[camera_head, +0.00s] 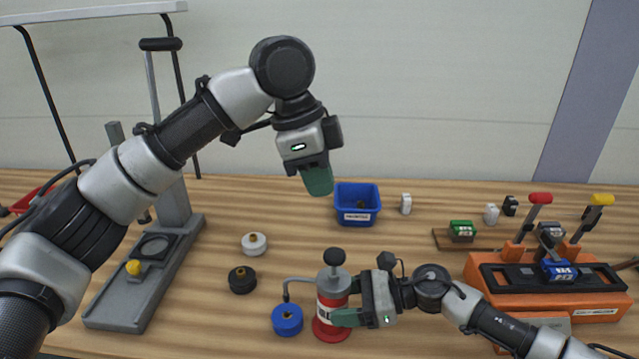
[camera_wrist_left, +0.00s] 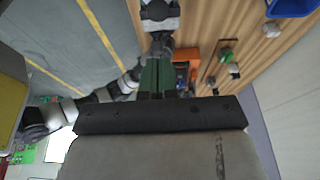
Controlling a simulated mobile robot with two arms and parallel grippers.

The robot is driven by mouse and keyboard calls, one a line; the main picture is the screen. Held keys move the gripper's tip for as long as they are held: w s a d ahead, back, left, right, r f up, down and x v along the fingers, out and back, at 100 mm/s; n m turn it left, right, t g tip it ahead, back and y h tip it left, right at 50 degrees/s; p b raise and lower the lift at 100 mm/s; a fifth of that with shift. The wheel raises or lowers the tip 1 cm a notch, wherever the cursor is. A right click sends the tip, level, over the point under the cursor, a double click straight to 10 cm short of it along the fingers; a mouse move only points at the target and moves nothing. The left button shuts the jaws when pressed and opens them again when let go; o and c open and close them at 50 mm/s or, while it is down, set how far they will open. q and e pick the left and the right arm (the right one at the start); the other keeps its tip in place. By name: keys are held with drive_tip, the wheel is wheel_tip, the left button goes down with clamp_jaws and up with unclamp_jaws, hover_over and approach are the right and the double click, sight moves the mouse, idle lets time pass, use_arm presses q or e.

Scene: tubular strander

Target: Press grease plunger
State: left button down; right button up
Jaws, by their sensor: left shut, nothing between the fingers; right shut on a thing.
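The grease pump (camera_head: 331,302) stands upright on the wooden bench. It has a red and white labelled body and a grey top. Its black plunger knob (camera_head: 335,257) sticks up above the body. A thin spout bends from its left side down towards a blue round part (camera_head: 287,319). My right gripper (camera_head: 343,317) is shut on the pump body from the right. My left gripper (camera_head: 318,181) is shut and empty, well above and behind the plunger, apart from it. Its closed green fingers also show in the left wrist view (camera_wrist_left: 158,78).
A white round part (camera_head: 254,243) and a black one (camera_head: 242,279) lie left of the pump. A blue bin (camera_head: 358,205) stands behind. A grey press stand (camera_head: 150,275) is at the left, an orange fixture (camera_head: 545,285) with red and yellow levers at the right.

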sight(330, 253)
use_arm(q)
drive_tip(key=x, duration=0.6)
drive_tip(key=a+x, duration=0.1)
drive_tip(key=x, duration=0.3)
drive_tip(key=shift+f, duration=0.65)
drive_tip(key=shift+s+f, duration=0.1)
drive_tip(key=shift+f, duration=1.5)
drive_tip(key=d+v, duration=0.1)
drive_tip(key=v, duration=1.3)
drive_tip(key=shift+d+r, duration=0.2)
drive_tip(key=shift+r, duration=0.2)
use_arm(e)
drive_tip(key=o, duration=1.2)
drive_tip(key=shift+c, duration=0.2)
